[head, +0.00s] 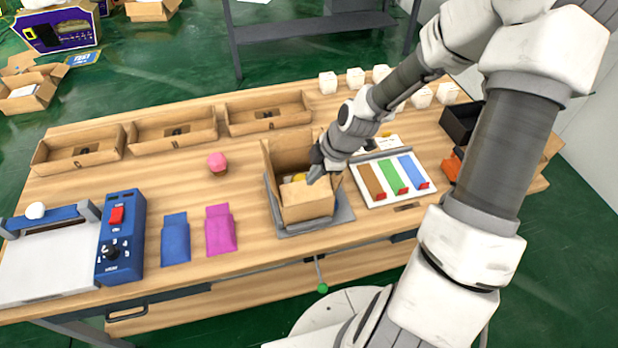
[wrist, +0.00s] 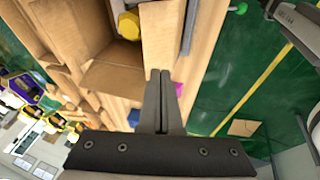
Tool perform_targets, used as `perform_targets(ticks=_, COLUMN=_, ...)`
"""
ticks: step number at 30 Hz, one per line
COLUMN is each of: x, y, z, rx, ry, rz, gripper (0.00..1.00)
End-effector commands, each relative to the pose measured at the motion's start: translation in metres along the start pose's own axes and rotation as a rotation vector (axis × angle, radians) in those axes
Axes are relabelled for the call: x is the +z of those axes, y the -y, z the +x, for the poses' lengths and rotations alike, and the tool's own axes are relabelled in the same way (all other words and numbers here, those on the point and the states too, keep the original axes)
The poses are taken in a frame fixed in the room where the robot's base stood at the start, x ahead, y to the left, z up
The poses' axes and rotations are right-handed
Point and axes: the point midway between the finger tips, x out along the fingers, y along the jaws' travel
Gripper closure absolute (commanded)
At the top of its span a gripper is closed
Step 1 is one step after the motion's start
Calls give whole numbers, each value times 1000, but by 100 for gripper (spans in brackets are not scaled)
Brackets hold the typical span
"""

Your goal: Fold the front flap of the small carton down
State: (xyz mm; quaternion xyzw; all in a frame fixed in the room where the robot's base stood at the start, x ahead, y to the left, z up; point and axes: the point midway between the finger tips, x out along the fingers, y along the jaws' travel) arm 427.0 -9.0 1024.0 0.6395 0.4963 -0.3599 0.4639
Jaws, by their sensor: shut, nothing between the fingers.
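The small open carton (head: 306,208) stands on a grey plate (head: 345,216) near the table's front edge. Its back flap stands up, and a tan panel rises along its front side. Something yellow (head: 299,177) and a pale item show inside; the yellow piece also shows in the wrist view (wrist: 128,25). My gripper (head: 316,178) is shut and empty, over the carton's right side. In the wrist view its fingertips (wrist: 160,73) are close to the end of the tan front panel (wrist: 159,38). I cannot tell whether they touch it.
A tray with brown, green and blue strips (head: 430,186) lies right of the carton. Blue (head: 175,240) and magenta (head: 220,230) pouches lie to the left, with a pink object (head: 217,162) behind. Several shallow cardboard trays (head: 172,145) and small white boxes (head: 327,84) line the back.

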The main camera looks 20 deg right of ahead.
Motion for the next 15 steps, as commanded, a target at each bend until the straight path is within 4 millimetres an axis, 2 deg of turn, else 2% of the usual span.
perform_targets(ticks=1, x=-1, y=1, z=9, rx=-3, ry=-1, rz=-2, gripper=100)
perform_targets(ticks=6, x=4, y=-10, z=28, rx=-2, ry=0, rz=-1, gripper=100)
perform_targets(ticks=15, x=9, y=-18, z=42, rx=-1, ry=0, rz=0, gripper=100)
